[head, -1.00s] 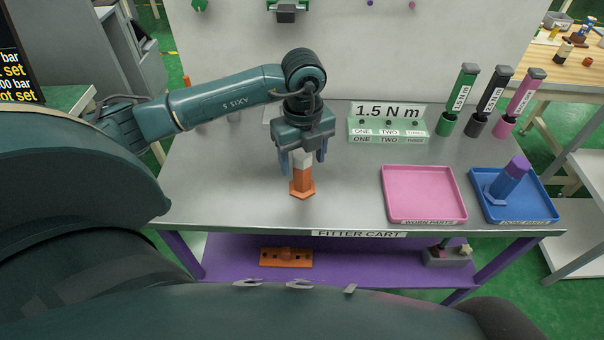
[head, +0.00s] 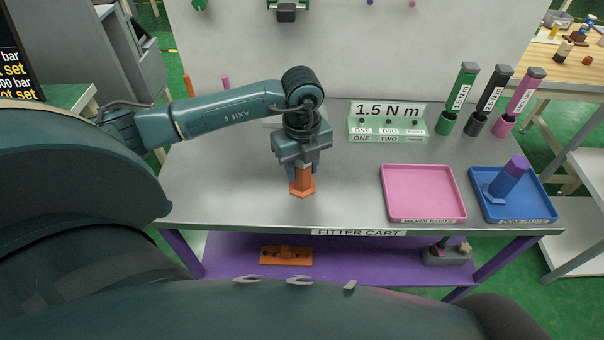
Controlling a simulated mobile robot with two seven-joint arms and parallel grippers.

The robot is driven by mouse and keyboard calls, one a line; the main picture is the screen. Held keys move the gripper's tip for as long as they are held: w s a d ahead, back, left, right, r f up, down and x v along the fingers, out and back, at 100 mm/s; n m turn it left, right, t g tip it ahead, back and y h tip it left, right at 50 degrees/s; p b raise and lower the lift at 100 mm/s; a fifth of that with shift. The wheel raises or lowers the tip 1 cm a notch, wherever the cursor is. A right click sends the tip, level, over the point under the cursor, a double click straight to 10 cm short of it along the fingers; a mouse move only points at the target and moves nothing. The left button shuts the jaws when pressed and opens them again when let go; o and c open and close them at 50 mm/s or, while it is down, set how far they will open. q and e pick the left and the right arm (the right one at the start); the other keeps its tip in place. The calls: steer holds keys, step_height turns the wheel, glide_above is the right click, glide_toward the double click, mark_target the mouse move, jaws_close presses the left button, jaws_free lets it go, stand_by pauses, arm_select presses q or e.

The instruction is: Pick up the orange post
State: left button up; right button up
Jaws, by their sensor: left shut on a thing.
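The orange post (head: 303,187) stands upright on its hexagonal foot on the grey cart top, left of the pink tray. My left gripper (head: 302,172) comes down from above and is shut on the post's upper part, one finger at each side. The post's top is mostly hidden by the gripper. The foot appears to rest on the cart top. My right gripper is not in view.
A pink tray (head: 425,219) and a blue tray (head: 549,213) holding a blue post with a purple top (head: 509,177) lie to the right. A green 1.5 N m stand (head: 387,136) and three upright tools (head: 488,100) stand behind. The cart top's left part is clear.

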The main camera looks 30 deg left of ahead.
arm_select(q)
steer(key=shift+c, duration=1)
steer(key=shift+r, duration=0.1)
